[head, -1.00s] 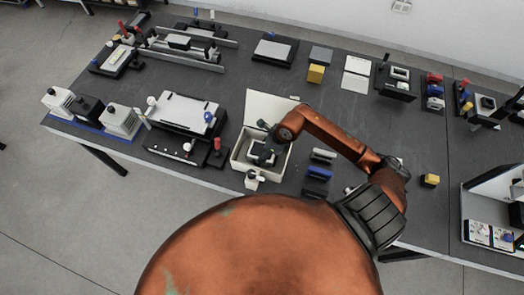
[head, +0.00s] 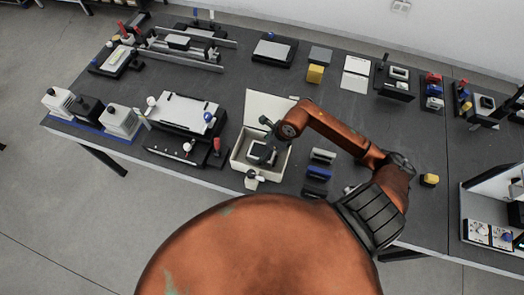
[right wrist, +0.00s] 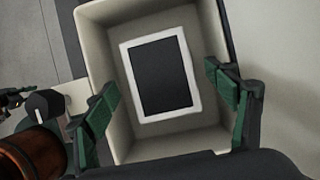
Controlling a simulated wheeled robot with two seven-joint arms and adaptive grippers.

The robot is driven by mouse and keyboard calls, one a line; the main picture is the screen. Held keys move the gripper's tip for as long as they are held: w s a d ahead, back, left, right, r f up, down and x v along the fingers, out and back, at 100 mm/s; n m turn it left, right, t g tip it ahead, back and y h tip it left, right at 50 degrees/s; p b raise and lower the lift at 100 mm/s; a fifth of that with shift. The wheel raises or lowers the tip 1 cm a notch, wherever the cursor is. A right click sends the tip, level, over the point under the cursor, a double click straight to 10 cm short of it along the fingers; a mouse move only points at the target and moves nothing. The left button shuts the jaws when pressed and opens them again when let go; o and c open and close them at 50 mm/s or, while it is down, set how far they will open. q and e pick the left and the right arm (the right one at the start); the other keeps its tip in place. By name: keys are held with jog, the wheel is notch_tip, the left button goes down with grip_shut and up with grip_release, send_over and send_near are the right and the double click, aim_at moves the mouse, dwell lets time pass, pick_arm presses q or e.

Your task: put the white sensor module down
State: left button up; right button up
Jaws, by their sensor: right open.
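The white sensor module (right wrist: 184,88), a white frame around a black face, lies on the floor of an open cream box (right wrist: 100,12). In the head view the module (head: 258,152) shows in the box (head: 238,161), partly covered by my right gripper (head: 268,142). In the right wrist view my right gripper (right wrist: 165,88) is open, its green-padded fingers spread to the left and right of the module. My left gripper cannot be made out.
The box's pale lid (head: 268,106) stands open behind it. A white panel fixture (head: 180,112) stands left of the box, and grey and blue blocks (head: 318,173) lie to its right. A yellow block (head: 429,180) sits farther right, with bare tabletop around it.

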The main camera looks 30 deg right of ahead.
jog(key=v, duration=0.9)
jog(key=shift+r, duration=0.2)
jog(key=shift+s+d, duration=0.1)
jog(key=shift+d, duration=0.05)
